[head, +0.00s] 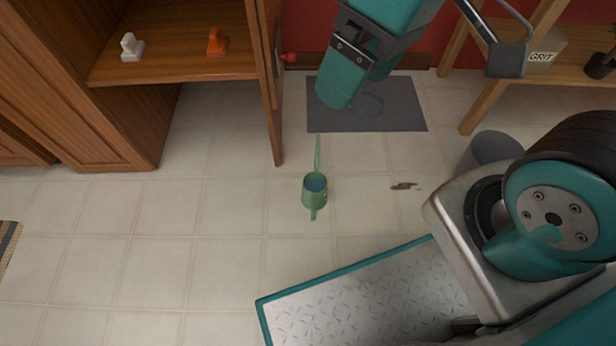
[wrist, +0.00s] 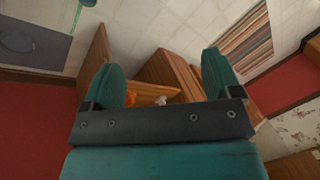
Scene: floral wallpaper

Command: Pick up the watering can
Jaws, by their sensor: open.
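A small green watering can (head: 309,199) stands on the tiled floor, near the middle of the head view. Its thin spout points away from me, toward the grey mat, and its handle faces me. My gripper (head: 337,98) hangs above and beyond the can, over the mat in the picture, apart from the can. The wrist view shows its two teal fingers (wrist: 162,62) spread wide with nothing held between them. In that view, part of the can's green spout (wrist: 80,10) shows at the top left edge.
A wooden cabinet (head: 130,120) with an open door (head: 267,100) stands at left, holding a white and an orange item. A grey mat (head: 400,115) lies behind the can. A brown scrap (head: 403,186) lies right of it. A wooden shelf (head: 570,75) and grey bin (head: 490,150) stand right.

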